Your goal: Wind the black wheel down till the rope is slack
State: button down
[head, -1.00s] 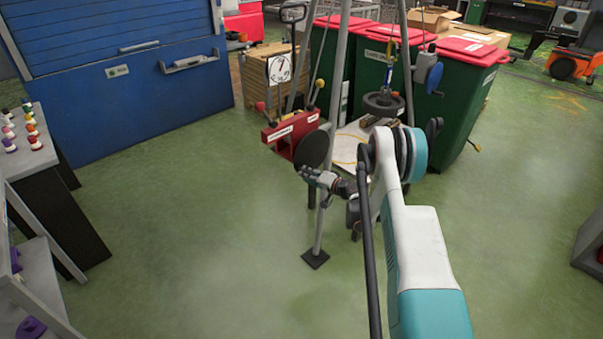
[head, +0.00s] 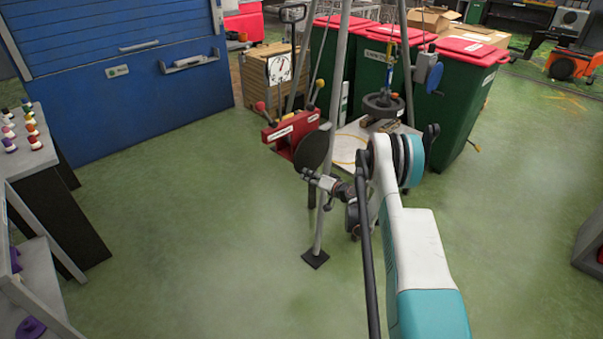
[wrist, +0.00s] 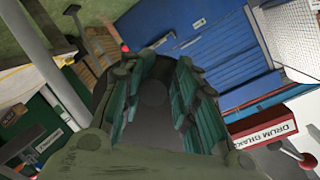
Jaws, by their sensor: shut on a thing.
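The black wheel (head: 378,111) hangs flat under the tripod in the head view, low over wooden blocks on a pale board. I cannot tell whether it touches the blocks. The yellow and blue line (head: 391,68) above it looks straight. My gripper (head: 308,176) is at the near tripod leg, left of and nearer than the wheel. It is shut on a dark round grip (wrist: 150,97), seen between the teal finger pads in the wrist view. The rest of the gripped part is hidden by the fingers.
A red drum-brake stand (head: 288,130) with a dark disc (head: 312,150) is just behind my gripper. The near tripod leg (head: 326,205) stands close by. Green bins (head: 450,105) are behind. A dial (head: 279,68) stands at the back. The floor left is clear.

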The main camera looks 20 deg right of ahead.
jog(key=shift+w+d+f+n+h, duration=0.2)
jog(key=shift+d+f+n+h, duration=0.1)
jog(key=shift+d+f+n, duration=0.4)
jog(key=shift+d+r, duration=0.1)
jog(key=shift+w+d+f+n+t+h, duration=0.15)
jog(key=shift+d+f+n+t+h, duration=0.05)
jog(key=shift+d+n, duration=0.25)
jog(key=shift+w+d+f+n+t+h, duration=0.2)
jog(key=shift+d+n, duration=0.15)
jog(key=shift+n, duration=0.2)
jog(key=c, duration=1.2)
grip_release()
jog(key=shift+s+d, duration=0.1)
jog(key=shift+a, duration=0.2)
